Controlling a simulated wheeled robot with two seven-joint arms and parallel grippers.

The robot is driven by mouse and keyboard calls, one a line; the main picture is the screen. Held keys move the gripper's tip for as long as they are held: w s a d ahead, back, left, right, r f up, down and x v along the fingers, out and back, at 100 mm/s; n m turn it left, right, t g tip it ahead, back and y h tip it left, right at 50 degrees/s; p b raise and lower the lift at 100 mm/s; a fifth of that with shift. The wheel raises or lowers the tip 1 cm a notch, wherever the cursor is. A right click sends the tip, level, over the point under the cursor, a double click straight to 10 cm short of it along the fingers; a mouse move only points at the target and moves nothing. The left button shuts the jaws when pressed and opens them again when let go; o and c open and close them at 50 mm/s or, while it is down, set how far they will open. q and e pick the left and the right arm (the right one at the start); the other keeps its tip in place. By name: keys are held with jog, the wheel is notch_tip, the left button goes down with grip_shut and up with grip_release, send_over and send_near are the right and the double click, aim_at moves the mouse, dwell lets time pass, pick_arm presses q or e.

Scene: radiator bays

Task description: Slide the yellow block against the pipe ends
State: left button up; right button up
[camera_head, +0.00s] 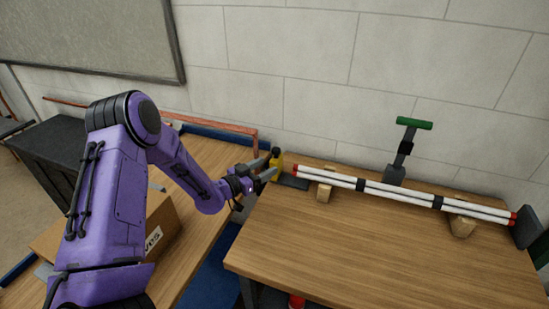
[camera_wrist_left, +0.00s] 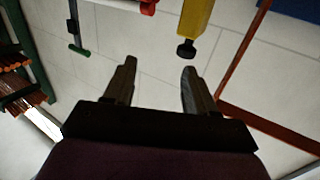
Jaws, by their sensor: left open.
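The yellow block (camera_head: 277,167) stands at the left end of the right-hand wooden table, just left of the white pipes (camera_head: 400,194) and their red ends (camera_head: 294,170). It has a black knob, which shows below the yellow body (camera_wrist_left: 197,16) in the left wrist view. My left gripper (camera_head: 267,167) is open at the block's left side, and its fingers partly overlap it in the head view. In the left wrist view the open jaws (camera_wrist_left: 159,67) are empty, with the knob beyond the right finger. Contact cannot be told. My right gripper is out of view.
Wooden supports (camera_head: 323,192) carry the pipes, and a dark plate (camera_head: 527,227) stands at their right end. A green-handled clamp (camera_head: 413,123) rises behind them. The table front (camera_head: 350,255) is clear. A cardboard box (camera_head: 160,228) and a copper-coloured pipe (camera_head: 215,124) are on the left table.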

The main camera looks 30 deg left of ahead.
aim_at(273, 151)
pick_arm(q)
jog(key=shift+n+t+y, duration=0.3)
jog(key=shift+n+y, duration=0.2)
jog(key=shift+y, duration=0.1)
jog(key=w, duration=0.3)
jog(key=w+a+p, duration=0.1)
jog(key=w, duration=0.3)
jog(key=w+a, duration=0.1)
jog(key=w, duration=0.2)
jog(key=shift+w+r+p, duration=0.2)
jog(key=shift+p, duration=0.1)
grip_shut()
